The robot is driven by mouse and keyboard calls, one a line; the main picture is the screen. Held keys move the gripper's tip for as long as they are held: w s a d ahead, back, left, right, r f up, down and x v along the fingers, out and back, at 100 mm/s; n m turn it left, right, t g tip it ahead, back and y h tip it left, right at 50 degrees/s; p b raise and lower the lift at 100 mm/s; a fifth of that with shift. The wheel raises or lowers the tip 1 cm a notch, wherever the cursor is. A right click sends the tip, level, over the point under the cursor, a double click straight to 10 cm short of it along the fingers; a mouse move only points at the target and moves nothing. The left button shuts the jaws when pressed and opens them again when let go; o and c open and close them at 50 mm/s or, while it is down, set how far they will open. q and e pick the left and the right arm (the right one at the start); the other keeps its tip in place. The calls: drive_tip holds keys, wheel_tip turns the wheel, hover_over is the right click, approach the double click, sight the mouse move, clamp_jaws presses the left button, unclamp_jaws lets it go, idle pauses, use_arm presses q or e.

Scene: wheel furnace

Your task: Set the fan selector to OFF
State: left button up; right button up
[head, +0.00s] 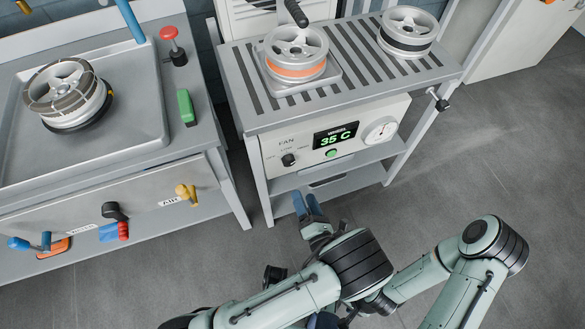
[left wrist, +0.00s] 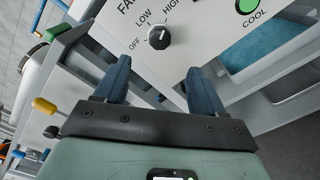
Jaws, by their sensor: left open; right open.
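The fan selector is a small black knob (head: 289,160) on the white front panel under the slatted bench, below the word FAN. It shows larger in the left wrist view (left wrist: 159,38), with OFF, LOW and HIGH printed around it. I cannot tell surely which word its pale mark points at. My left gripper (head: 307,201) is open and empty, its blue fingers below the panel and apart from the knob. In the left wrist view, the knob lies beyond and between the fingertips. My right gripper (head: 323,320) is mostly hidden at the bottom edge; a bit of blue finger shows.
Beside the knob are a display reading 35 C (head: 335,136), a green COOL button (head: 331,153) and a round gauge (head: 380,131). Wheels stand on the slatted top. A left bench (head: 150,165) has coloured valve handles. Shelves lie below the panel; grey floor is clear at right.

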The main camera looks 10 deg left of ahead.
sight(290, 165)
use_arm(q)
drive_tip(key=x, duration=1.2)
drive_tip(key=shift+s+b, duration=0.1)
drive_tip(key=shift+b, duration=0.25)
drive_tip(key=c, duration=1)
drive_tip(key=shift+c, duration=0.2)
